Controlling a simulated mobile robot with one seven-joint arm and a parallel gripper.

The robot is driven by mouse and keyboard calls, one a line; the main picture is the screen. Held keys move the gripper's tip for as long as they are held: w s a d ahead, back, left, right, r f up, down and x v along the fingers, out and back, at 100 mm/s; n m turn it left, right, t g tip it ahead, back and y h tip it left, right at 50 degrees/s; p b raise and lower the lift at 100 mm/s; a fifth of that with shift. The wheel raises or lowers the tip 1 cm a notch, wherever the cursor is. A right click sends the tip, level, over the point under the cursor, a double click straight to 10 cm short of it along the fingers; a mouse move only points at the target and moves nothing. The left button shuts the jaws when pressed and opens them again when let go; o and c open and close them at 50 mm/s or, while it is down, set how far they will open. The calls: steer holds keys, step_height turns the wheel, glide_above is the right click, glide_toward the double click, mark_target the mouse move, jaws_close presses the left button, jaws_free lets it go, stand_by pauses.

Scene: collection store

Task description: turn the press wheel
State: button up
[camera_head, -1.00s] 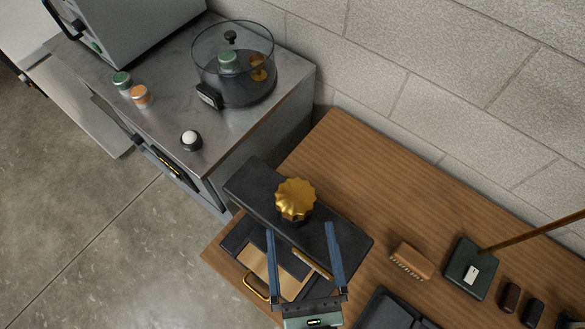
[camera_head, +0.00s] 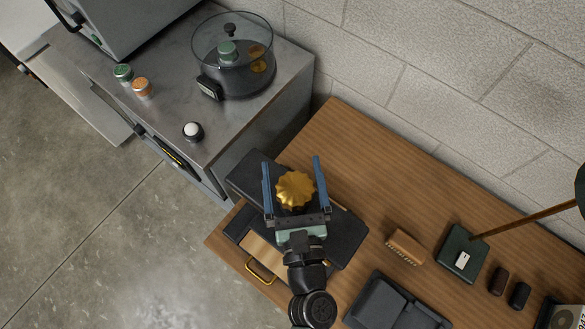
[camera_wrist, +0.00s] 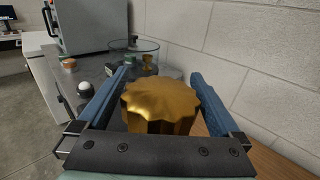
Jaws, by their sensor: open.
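The press wheel (camera_head: 295,190) is a gold, scalloped knob on top of the dark press (camera_head: 247,178), which stands on the wooden table. My gripper (camera_head: 292,166) is open, with one blue finger on each side of the wheel. In the wrist view the gold wheel (camera_wrist: 160,104) sits between the two blue fingers, and gaps show on both sides. Whether the fingers are at the wheel's exact height is hard to tell. A tan plate with a brass handle (camera_head: 261,272) shows at the press's front, partly hidden by my gripper and arm.
A brush (camera_head: 405,247), a dark green box (camera_head: 462,254) and a black tray (camera_head: 395,305) lie to the right on the table (camera_head: 375,165). A metal cabinet (camera_head: 160,85) with a glass vessel (camera_head: 231,55) and small jars stands at left. A block wall runs behind.

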steer(key=c, duration=1.2)
steer(key=shift+b, duration=0.3)
